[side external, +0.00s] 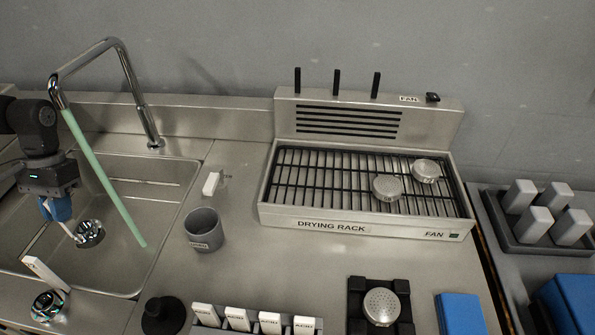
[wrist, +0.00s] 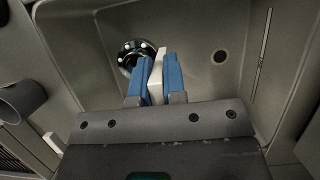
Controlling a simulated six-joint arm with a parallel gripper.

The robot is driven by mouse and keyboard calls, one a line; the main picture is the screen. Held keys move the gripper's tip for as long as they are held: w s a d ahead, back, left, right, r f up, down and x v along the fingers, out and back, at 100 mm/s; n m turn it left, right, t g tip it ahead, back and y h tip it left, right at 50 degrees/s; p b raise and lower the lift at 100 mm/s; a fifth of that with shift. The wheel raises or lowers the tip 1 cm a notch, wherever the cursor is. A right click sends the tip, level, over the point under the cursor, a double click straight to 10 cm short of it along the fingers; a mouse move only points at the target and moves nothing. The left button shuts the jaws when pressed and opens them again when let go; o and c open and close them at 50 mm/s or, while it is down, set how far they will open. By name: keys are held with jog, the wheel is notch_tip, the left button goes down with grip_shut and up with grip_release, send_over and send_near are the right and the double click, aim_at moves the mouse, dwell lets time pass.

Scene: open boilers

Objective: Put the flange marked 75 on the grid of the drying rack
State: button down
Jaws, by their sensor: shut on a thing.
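My gripper (side external: 58,207) is over the sink (side external: 160,205), shut on a slim white piece. In the wrist view the white piece (wrist: 156,72) stands between the blue fingers of my gripper (wrist: 159,62). A shiny round metal flange (side external: 90,233) is at the end of the white piece in the side view. It also shows in the wrist view (wrist: 129,50), partly hidden by the left finger. No number 75 is readable on it. The drying rack (side external: 330,227) stands right of centre; its dark-barred grid (side external: 320,180) has two round perforated metal pieces (side external: 387,187) at its right.
A green-sleeved faucet (side external: 105,180) hangs over the sink close to my gripper. A grey cup (side external: 204,230) stands between sink and rack. Another shiny flange (side external: 47,305) lies at front left. The grid's left half is bare.

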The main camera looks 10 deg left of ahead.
notch_tip(320, 180, up, 22)
jog(key=n+t+h, duration=0.5)
jog(key=n, duration=1.3)
send_over(281, 194)
notch_tip(281, 194, down, 13)
jog(key=shift+f, duration=1.85)
jog(key=shift+f, duration=0.15)
jog(key=c, duration=1.2)
grip_release()
